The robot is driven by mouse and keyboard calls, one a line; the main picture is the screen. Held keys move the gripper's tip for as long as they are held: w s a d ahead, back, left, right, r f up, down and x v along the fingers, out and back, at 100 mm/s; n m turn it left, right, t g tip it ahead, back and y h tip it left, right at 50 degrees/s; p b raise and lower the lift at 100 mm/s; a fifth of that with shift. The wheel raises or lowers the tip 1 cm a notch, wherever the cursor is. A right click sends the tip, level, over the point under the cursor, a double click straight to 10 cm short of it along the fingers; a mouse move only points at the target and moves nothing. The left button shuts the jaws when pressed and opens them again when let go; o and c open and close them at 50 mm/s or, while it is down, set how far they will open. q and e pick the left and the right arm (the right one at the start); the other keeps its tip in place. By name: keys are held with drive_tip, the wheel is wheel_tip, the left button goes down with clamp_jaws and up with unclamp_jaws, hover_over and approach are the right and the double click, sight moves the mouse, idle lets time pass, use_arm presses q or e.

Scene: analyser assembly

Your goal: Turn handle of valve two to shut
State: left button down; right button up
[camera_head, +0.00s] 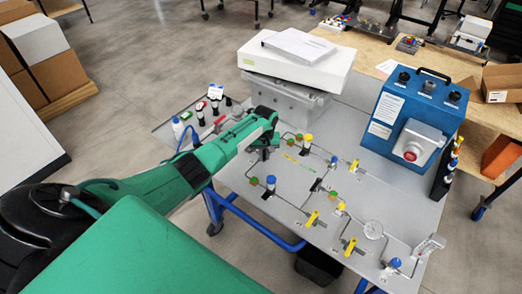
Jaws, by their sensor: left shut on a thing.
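My left gripper (265,151) reaches down to the back left part of the grey analyser panel (235,182). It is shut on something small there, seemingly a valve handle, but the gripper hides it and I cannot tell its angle. Other valves with yellow handles show on the panel: one at the back right (353,166), one at the front middle (311,219) and one nearer the front right (349,246). I cannot read any label saying which is valve two. My right gripper is not in view.
A blue instrument box (405,118) with a red button stands at the panel's back right. A white box (295,66) stands behind my left gripper. Blue-topped fittings (270,181) and thin tubes rise from the panel. Small bottles (178,128) stand at the left.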

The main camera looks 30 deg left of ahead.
use_arm(q)
drive_tip(key=shift+w+d+r+n+p, duration=0.1)
drive_tip(key=shift+w+d+n+p, duration=0.25)
drive_tip(key=shift+n, duration=0.55)
drive_tip(key=n, duration=0.1)
drive_tip(key=w+n, duration=0.1)
drive_tip(key=shift+d+n, duration=0.4)
drive_tip(key=shift+w+d+n, duration=0.2)
drive_tip(key=shift+w+n, duration=0.2)
drive_tip(key=shift+n, duration=0.8)
drive_tip(key=shift+w+n, duration=0.35)
drive_tip(key=shift+n, duration=0.4)
drive_tip(key=shift+w+n, duration=0.3)
drive_tip(key=shift+n, duration=0.45)
drive_tip(key=c, duration=1.4)
unclamp_jaws()
